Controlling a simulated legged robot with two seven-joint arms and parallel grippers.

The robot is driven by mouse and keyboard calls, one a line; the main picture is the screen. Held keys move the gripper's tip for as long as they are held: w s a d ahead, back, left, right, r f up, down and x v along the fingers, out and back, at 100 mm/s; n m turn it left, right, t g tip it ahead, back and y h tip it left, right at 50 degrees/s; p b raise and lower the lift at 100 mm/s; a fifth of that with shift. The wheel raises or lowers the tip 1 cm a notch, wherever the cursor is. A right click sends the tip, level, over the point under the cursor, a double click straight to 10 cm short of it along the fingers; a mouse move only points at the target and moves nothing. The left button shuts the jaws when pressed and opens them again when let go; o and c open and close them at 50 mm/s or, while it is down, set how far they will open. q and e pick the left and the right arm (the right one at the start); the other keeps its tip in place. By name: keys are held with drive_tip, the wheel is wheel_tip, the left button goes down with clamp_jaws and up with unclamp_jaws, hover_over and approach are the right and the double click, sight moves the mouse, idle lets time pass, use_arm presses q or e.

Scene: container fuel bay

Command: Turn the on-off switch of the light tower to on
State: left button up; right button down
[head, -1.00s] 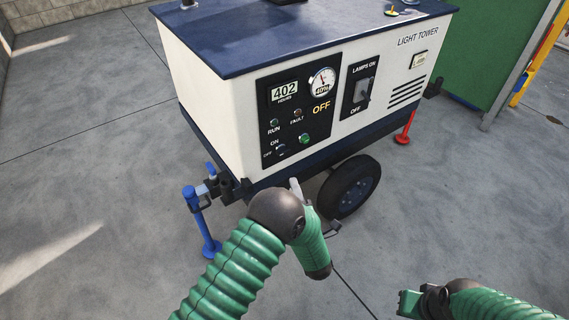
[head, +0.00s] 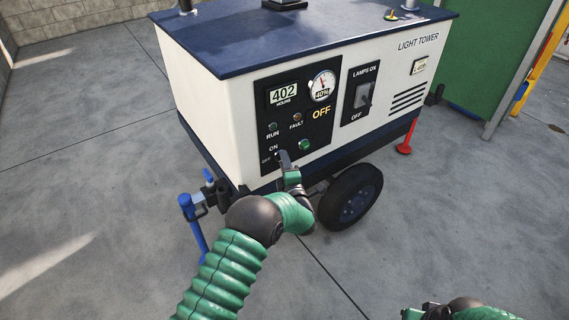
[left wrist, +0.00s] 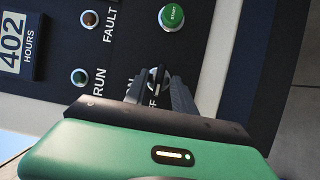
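The light tower (head: 215,105) is a white box with a dark blue lid and a black control panel (head: 322,131). Its small on-off switch sits low on the panel beside the ON and OFF labels. In the head view my left gripper (head: 284,157) is at the switch and mostly hides it. In the left wrist view the dark switch knob (left wrist: 157,76) shows between the two grey fingers of my left gripper (left wrist: 160,91), which stand apart around it. Contact cannot be told. My right gripper (head: 414,314) is at the bottom edge, mostly cut off.
The green start button (head: 305,145) is just right of the switch. A larger lamps switch (head: 363,96) is farther right. A wheel (head: 350,194) and a blue jack stand (head: 194,225) are below. The concrete floor around is open.

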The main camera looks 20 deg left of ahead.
use_arm(q)
clamp_jaws()
drive_tip(key=shift+d+r+m+g+p, duration=0.1)
drive_tip(key=shift+m+g+p, duration=1.1)
drive_tip(key=shift+m+p, duration=1.35)
drive_tip(key=shift+d+r+m+g+p, duration=0.1)
drive_tip(key=shift+m+g+p, duration=1.1)
drive_tip(key=shift+m+p, duration=1.35)
drive_tip(key=shift+n+p, duration=0.4)
drive_tip(key=shift+p, duration=0.1)
